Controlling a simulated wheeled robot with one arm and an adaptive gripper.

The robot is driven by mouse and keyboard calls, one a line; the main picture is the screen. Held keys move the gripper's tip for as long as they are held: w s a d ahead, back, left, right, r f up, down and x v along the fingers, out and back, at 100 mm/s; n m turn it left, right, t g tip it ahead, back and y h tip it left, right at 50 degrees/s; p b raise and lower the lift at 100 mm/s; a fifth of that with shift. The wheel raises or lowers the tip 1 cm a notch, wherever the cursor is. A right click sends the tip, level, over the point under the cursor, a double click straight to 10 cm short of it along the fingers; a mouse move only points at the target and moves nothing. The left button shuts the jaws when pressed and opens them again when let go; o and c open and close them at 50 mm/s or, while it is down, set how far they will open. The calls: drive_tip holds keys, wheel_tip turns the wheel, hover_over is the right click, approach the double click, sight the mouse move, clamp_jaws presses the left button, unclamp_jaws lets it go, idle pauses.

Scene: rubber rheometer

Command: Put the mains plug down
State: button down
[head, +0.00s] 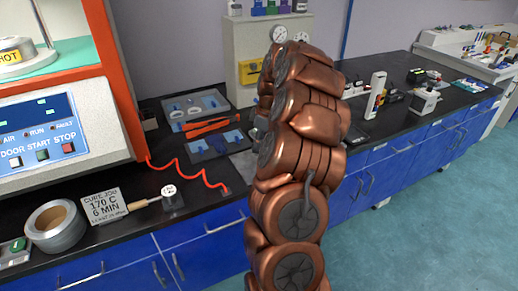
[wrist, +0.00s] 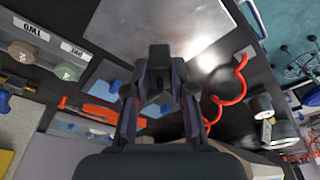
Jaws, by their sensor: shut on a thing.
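In the wrist view my gripper (wrist: 160,95) is shut on a dark, blocky thing, the mains plug (wrist: 158,62), which sits between the two fingertips. Its pins and any lead of its own cannot be made out. Below it in that view lies a pale, shiny metal plate (wrist: 122,30) on the black bench. I cannot tell whether the plug touches the plate or is above it. In the head view my copper-coloured arm hides the gripper and the plug.
A red coiled cord (head: 188,172) runs from the orange-framed machine (head: 107,60) along the black bench; it also shows in the wrist view (wrist: 239,87). An orange tool (head: 207,125) and grey trays (head: 194,105) lie left of my arm. A sign (head: 104,204) stands near the front edge.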

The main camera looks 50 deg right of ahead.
drive_tip(key=shift+w+d, duration=0.15)
drive_tip(key=shift+f+p, duration=0.6)
drive_tip(key=shift+f, duration=1.15)
drive_tip(key=shift+f, duration=0.2)
drive_tip(key=c, duration=1)
unclamp_jaws()
drive_tip(key=shift+r, duration=0.1)
